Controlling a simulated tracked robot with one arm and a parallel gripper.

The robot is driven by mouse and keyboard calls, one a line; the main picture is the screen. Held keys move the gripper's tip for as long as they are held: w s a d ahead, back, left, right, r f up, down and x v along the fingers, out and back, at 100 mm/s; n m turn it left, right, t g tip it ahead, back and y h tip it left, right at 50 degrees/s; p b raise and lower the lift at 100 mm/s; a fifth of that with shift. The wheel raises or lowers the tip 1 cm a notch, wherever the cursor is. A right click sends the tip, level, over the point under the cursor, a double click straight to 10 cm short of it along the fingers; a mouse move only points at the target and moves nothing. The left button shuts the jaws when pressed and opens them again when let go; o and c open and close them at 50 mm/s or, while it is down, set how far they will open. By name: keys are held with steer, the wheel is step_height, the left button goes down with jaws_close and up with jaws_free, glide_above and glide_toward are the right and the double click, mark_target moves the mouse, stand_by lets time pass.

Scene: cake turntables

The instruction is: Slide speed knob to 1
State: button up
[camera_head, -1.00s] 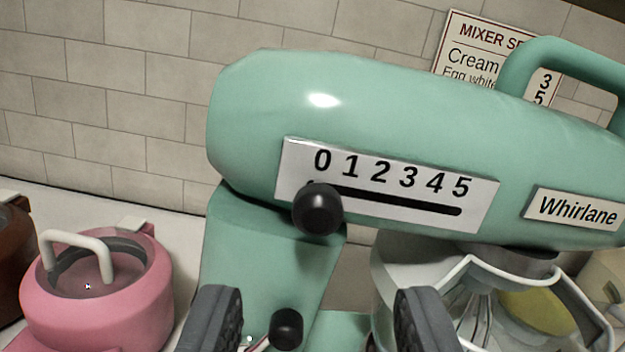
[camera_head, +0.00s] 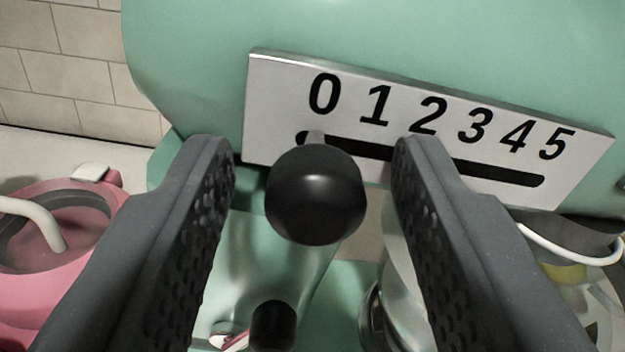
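The speed knob (camera_head: 316,195) is a round black ball on a short stem in a dark slot. It stands at the slot's left end, below the 0. The white speed plate (camera_head: 590,165) is marked 0 to 5 from left to right and sits tilted on the green mixer (camera_head: 420,35). My gripper (camera_head: 313,150) is open, with one dark finger on each side of the knob. A gap shows between the knob and each finger.
A second black knob (camera_head: 273,325) is on the mixer's stand below the speed knob. A pink pot-like container (camera_head: 40,290) with a pale handle stands at the left. Part of the mixer's bowl shows at the lower right. A tiled wall (camera_head: 60,60) is behind.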

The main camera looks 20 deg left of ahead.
jaws_close()
steer(key=shift+w+d, duration=0.4)
steer(key=shift+d, duration=0.2)
steer(key=shift+o, duration=0.3)
jaws_free()
steer(key=shift+s, duration=0.1)
steer(key=b+v, duration=0.2)
steer(key=v, duration=1.1)
steer(key=shift+s+d, duration=0.2)
steer(key=shift+s, duration=0.05)
steer(key=shift+f, duration=0.1)
